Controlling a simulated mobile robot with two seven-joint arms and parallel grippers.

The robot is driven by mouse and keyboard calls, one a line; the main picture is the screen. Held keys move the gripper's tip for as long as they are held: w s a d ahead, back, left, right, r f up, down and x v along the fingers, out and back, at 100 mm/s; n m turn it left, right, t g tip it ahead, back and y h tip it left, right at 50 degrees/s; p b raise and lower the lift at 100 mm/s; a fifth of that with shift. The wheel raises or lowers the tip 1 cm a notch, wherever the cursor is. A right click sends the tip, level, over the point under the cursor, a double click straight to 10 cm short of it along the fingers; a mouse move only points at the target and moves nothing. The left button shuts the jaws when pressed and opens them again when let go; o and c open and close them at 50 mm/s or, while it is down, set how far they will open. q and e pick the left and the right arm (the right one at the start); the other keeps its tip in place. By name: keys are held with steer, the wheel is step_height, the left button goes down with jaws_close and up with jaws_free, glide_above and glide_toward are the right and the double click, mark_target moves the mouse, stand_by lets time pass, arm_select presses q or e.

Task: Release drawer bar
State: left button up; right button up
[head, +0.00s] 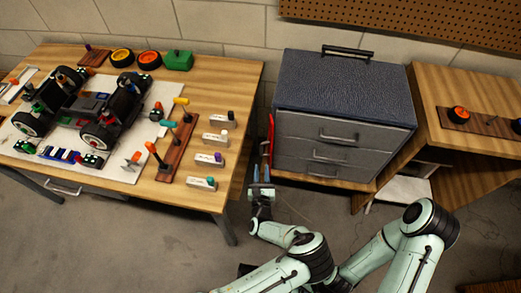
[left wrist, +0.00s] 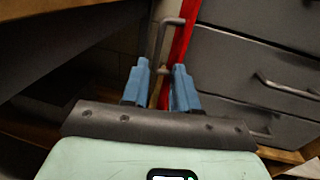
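The drawer bar (head: 271,139) is a red upright strip at the left edge of the grey drawer cabinet (head: 344,91). In the left wrist view the red bar (left wrist: 179,43) runs past a grey bar handle (left wrist: 155,45). My left gripper (head: 264,172) is low beside the cabinet's left side. In the left wrist view its blue fingers (left wrist: 160,72) stand apart, with the lower part of the handle showing between and beyond them. I see no finger pressed on the handle; contact is hard to judge. My right gripper is not in view.
A wooden table (head: 222,192) at the left holds an RC car (head: 84,112), tools and labelled blocks, its edge close to my left gripper. A wooden workbench (head: 470,85) stands at the right. The cabinet has several handled drawers, all looking shut. Open floor lies in front.

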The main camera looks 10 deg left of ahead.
mark_target(261, 150)
arm_select(q)
steer(key=w, duration=0.3)
steer(key=w+a, duration=0.1)
steer(key=w, duration=0.2)
steer(key=w+a+b, duration=0.1)
steer(key=w, duration=0.3)
jaws_close()
